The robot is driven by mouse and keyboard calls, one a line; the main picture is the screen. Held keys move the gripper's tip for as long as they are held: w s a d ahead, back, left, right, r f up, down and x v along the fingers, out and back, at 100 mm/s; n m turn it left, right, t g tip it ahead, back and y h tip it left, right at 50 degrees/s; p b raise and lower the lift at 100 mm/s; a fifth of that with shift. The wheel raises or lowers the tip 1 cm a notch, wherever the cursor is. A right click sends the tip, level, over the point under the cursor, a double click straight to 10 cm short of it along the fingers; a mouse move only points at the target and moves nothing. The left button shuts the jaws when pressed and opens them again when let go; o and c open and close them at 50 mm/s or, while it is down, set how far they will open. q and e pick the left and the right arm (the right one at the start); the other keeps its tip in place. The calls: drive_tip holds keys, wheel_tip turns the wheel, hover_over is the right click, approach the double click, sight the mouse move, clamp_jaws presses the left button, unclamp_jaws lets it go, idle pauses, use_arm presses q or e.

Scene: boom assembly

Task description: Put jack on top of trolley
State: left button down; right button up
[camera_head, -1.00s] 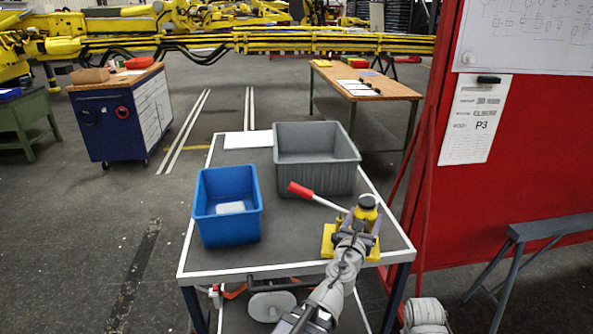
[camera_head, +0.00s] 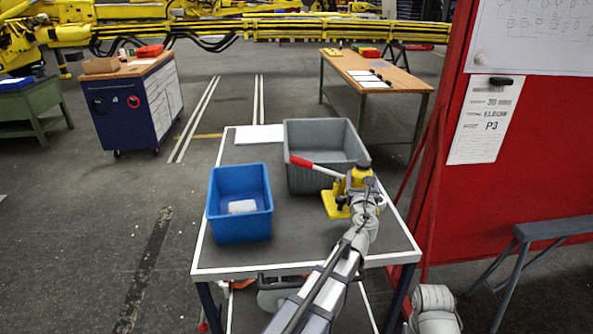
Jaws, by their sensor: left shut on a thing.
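The yellow jack (camera_head: 336,205) with a red-tipped handle (camera_head: 301,161) is at the right part of the trolley top (camera_head: 300,245). Its handle points left, in front of the grey bin. My left gripper (camera_head: 364,188) is shut on the jack from the near right side and hides part of it. The jack looks upright, with its base at or very near the grey surface; I cannot tell whether it touches. My right gripper does not show.
A blue bin (camera_head: 240,225) with a white item inside stands left on the trolley. A grey bin (camera_head: 325,135) stands behind the jack. White paper (camera_head: 259,134) lies at the back left. A red panel (camera_head: 530,165) rises at the right. The trolley's front middle is clear.

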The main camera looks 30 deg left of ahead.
use_arm(q)
wheel_tip(320, 180, down, 6)
drive_tip(key=b, duration=0.6)
drive_tip(key=shift+f, duration=0.15)
wheel_tip(320, 180, down, 4)
drive_tip(key=b, duration=0.4)
drive_tip(key=shift+r, duration=0.2)
drive_tip(key=shift+f, duration=0.1)
unclamp_jaws()
drive_tip(key=shift+s, duration=0.1)
